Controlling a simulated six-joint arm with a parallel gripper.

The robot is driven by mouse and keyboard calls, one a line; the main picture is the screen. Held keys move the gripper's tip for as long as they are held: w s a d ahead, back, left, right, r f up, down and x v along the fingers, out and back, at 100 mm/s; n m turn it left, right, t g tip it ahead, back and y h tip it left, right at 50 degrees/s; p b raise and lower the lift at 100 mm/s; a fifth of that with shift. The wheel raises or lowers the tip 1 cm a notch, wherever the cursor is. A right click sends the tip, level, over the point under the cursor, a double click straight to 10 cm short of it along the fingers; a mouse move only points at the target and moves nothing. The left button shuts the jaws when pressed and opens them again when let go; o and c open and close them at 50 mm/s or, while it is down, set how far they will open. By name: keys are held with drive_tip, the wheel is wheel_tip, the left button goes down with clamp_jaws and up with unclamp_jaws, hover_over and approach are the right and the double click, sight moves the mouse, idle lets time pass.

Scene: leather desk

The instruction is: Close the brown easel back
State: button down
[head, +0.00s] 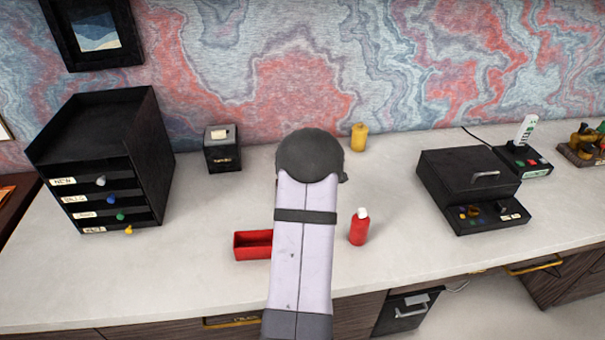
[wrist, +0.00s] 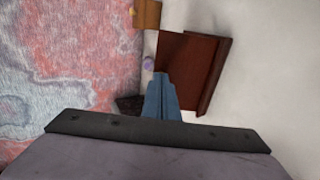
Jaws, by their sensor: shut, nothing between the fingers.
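The brown easel (wrist: 185,58) shows in the wrist view as a dark reddish-brown panel with a raised strip (wrist: 214,76) along its right side. It stands on the pale desktop near the patterned wall. My gripper (wrist: 161,76) is shut and empty, with its blue-grey fingers at the panel's lower left edge. I cannot tell whether they touch it. The fingers hide part of the easel. In the head view my arm covers the middle of the desk, and neither the easel nor the fingertips can be seen.
In the head view, a black drawer unit (head: 140,130) and a small black box (head: 222,155) stand left. A red tray (head: 252,246) and red bottle (head: 360,229) flank my arm. A yellow object (head: 358,137) stands behind. A black case (head: 468,180) is right.

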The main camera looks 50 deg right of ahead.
drive_tip(key=shift+w+d+r+g+y+p, duration=0.1)
drive_tip(key=shift+w+d+g+y+p, duration=0.45)
drive_tip(key=shift+p, duration=0.2)
drive_tip(key=x, duration=0.3)
drive_tip(key=r+x, duration=0.1)
drive_tip(key=x, duration=0.1)
drive_tip(key=shift+w+d+f+b, duration=0.15)
drive_tip(key=shift+w+d+b, duration=0.2)
drive_tip(key=shift+w+d, duration=0.1)
drive_tip(key=shift+x, duration=0.8)
drive_tip(key=shift+f+x, duration=0.2)
drive_tip(key=shift+x, duration=1.05)
drive_tip(key=shift+a+b, duration=0.1)
drive_tip(key=shift+b, duration=0.2)
